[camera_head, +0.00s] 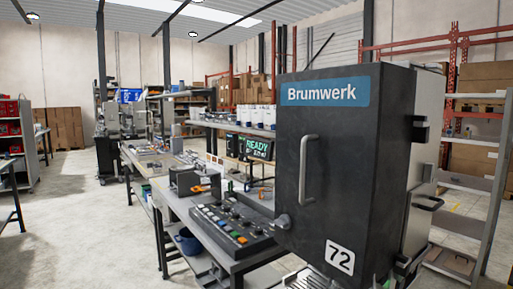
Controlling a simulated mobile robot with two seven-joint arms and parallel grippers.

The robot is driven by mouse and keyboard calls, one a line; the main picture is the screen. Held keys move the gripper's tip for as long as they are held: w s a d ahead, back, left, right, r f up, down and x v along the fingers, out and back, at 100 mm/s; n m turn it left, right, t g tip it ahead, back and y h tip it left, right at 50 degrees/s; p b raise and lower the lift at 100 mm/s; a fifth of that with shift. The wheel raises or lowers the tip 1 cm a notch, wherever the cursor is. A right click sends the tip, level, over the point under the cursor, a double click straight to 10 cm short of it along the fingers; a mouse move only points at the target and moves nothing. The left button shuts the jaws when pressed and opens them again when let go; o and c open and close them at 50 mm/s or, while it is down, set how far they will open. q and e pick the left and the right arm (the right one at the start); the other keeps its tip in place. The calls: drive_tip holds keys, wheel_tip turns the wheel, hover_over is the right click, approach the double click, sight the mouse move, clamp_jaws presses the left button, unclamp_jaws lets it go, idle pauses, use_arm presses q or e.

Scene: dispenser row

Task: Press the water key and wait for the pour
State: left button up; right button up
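A dark control panel (233,225) with several rows of knobs and small coloured keys lies on the workbench, just left of the big black cabinet. Its labels are too small to read, so I cannot tell whether one is the water key. I see no cup and no pouring water. Neither of my grippers is in view.
The grey floor (75,220) at left is mostly open.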

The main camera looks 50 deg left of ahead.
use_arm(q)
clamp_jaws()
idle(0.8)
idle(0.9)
